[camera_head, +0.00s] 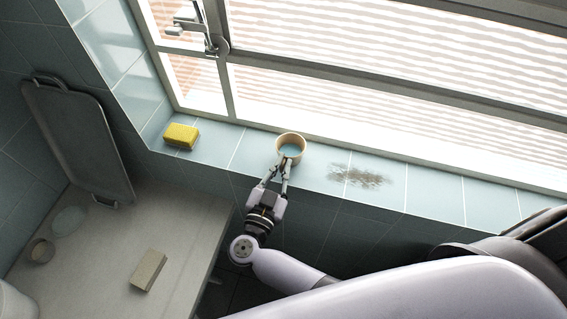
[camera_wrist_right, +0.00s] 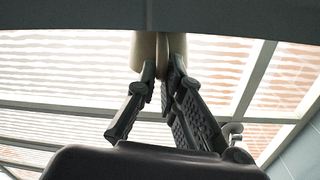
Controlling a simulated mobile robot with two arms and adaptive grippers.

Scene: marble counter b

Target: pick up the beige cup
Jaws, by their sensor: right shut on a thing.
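The beige cup (camera_head: 290,148) is at the tiled window sill, with its open top and bluish inside facing the head camera. My right gripper (camera_head: 284,164) reaches up to its near side and is shut on it. In the right wrist view the fingertips (camera_wrist_right: 162,76) close on a beige part of the cup (camera_wrist_right: 146,50), whose upper part is hidden behind a dark band. Whether the cup rests on the sill or hangs just above it, I cannot tell. My left gripper is not in view.
A yellow sponge (camera_head: 181,136) lies left on the sill, and a dark stain (camera_head: 358,176) marks it to the right. The window frame (camera_head: 340,91) rises behind. A tray (camera_head: 80,135) leans at the left wall. A beige block (camera_head: 149,270) and a small cup (camera_head: 41,251) are on the lower counter.

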